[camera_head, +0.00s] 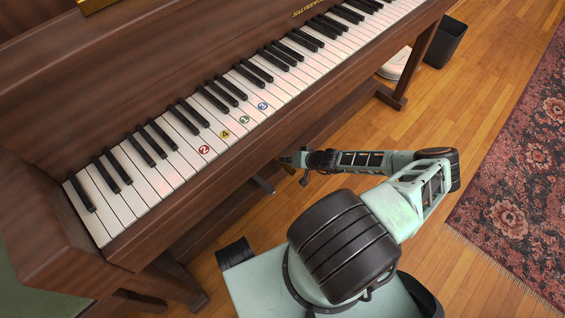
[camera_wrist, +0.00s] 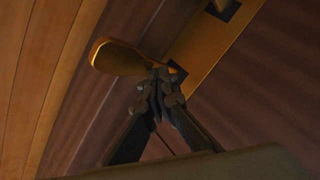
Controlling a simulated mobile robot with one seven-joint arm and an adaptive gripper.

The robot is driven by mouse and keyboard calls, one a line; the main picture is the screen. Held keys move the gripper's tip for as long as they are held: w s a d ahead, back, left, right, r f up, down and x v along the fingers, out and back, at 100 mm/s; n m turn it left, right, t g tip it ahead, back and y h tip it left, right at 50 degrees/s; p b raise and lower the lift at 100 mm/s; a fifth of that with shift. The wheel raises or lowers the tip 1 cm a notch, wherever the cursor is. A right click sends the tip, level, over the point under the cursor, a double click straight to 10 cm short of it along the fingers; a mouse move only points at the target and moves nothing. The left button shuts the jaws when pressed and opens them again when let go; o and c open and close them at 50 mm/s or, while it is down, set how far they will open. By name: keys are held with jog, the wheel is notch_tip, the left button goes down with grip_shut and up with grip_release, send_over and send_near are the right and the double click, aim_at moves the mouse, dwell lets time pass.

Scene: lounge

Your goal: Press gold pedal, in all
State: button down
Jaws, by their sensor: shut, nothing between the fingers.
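The gold pedal (camera_wrist: 118,60) shows in the wrist view as a rounded paddle sticking out from a gold plate (camera_wrist: 208,50) on the piano's dark wood. My gripper (camera_wrist: 160,82) is shut and empty, its fingertips overlapping the pedal's inner end in the picture. I cannot tell whether they touch it.
The brown piano (camera_head: 90,70) overhangs my arm. Its keys carry several numbered coloured stickers, including a red one (camera_head: 204,150). A piano leg (camera_head: 424,60) stands to the right, with a black bin (camera_head: 446,42) beyond it. A patterned rug (camera_head: 515,190) lies at right, with clear wooden floor between.

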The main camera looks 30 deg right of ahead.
aim_at(284, 164)
jog(key=shift+s+a+f, duration=0.1)
jog(key=shift+s+f, duration=0.05)
jog(key=shift+f, duration=0.75)
dwell(0.3)
jog(key=shift+r, duration=0.1)
jog(key=shift+r+p, duration=0.75)
jog(key=shift+r, duration=0.25)
jog(key=shift+r+p, duration=0.3)
jog(key=shift+r, duration=0.15)
jog(key=shift+r, duration=0.1)
notch_tip(284, 164, up, 5)
jog(key=p, duration=0.4)
